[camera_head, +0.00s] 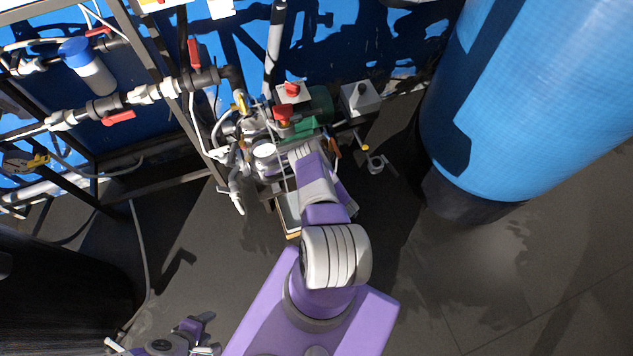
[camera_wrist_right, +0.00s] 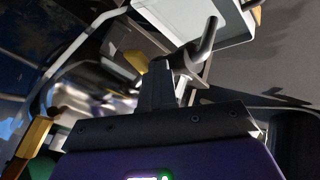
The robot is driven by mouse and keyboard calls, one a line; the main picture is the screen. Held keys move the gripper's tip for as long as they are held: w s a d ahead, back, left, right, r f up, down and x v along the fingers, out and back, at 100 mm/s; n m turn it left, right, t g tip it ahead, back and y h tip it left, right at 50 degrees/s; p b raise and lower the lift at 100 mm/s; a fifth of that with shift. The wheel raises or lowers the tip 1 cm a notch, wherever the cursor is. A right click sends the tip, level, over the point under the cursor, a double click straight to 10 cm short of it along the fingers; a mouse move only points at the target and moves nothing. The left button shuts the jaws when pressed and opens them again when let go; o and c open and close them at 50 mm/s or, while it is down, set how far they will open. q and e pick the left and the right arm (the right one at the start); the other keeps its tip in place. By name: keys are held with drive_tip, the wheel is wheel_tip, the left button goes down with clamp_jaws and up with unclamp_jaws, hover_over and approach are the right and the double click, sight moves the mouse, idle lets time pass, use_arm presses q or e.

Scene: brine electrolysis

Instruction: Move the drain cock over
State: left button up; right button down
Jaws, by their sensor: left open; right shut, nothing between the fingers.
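My right arm reaches forward into a small pump and valve assembly (camera_head: 264,151) in the head view; its fingertips are not clear there. In the right wrist view my right gripper (camera_wrist_right: 165,82) is shut and empty. A dark grey bent lever (camera_wrist_right: 206,42) lies just beyond and to the right of the fingers. It may be the drain cock's handle, but I cannot be sure, nor can I tell whether the fingers touch it. My left gripper (camera_head: 180,341) is open, low at the bottom left of the head view, away from the assembly.
A big blue tank (camera_head: 540,90) stands at the right. A pipe rack with red-handled valves (camera_head: 118,118) and a blue-capped filter (camera_head: 88,66) is at the upper left. A green motor (camera_head: 318,106) sits behind the assembly. Dark floor (camera_head: 420,280) is clear at the lower right.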

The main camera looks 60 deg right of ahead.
drive_tip(key=shift+w+d+b, duration=0.15)
drive_tip(key=shift+d+b, duration=0.2)
drive_tip(key=shift+d, duration=0.55)
drive_tip(key=shift+w+d+b, duration=0.1)
drive_tip(key=shift+d+b, duration=0.25)
drive_tip(key=shift+d, duration=0.5)
use_arm(q)
drive_tip(key=shift+x, duration=0.8)
drive_tip(key=shift+a+f, duration=0.1)
drive_tip(key=shift+a, duration=0.05)
use_arm(e)
drive_tip(key=shift+w+d+r, duration=0.1)
drive_tip(key=shift+d+r, duration=0.05)
drive_tip(key=shift+d, duration=0.1)
drive_tip(key=shift+w, duration=0.1)
